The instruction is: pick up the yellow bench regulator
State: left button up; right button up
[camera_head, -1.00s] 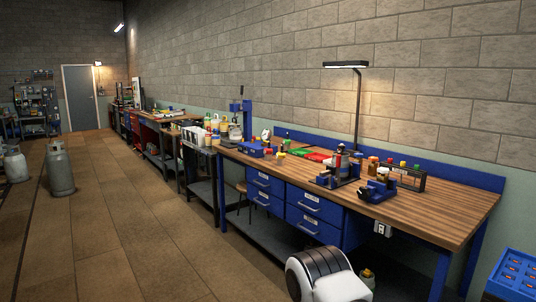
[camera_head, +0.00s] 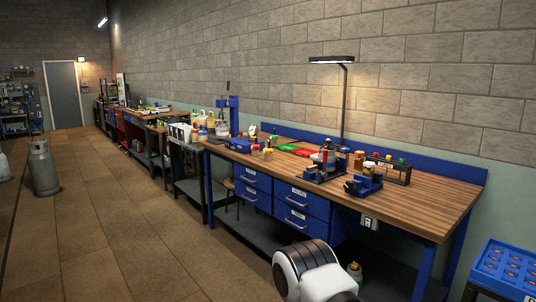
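I cannot pick out the yellow bench regulator for certain. Small red and yellow items (camera_head: 267,153) stand at the left end of the wooden workbench (camera_head: 418,204), too small to name. Blue devices with dark and red parts (camera_head: 326,166) stand near the middle of the bench. Another blue device (camera_head: 364,184) sits to their right, close to the front edge. Neither gripper is in view. A white and black rounded part at the bottom centre looks like part of my own arm.
Blue drawers (camera_head: 300,206) hang under the bench. A gas cylinder (camera_head: 355,272) stands beneath it, partly hidden. A blue tray (camera_head: 508,270) is at the lower right. Another cylinder (camera_head: 42,168) stands on the floor at the left. The floor between is clear.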

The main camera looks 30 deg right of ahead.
aim_at(267, 152)
jog(key=i+l+z, duration=0.3)
jog(key=i, duration=0.5)
jog(key=i+z, duration=0.35)
jog(key=i, duration=0.5)
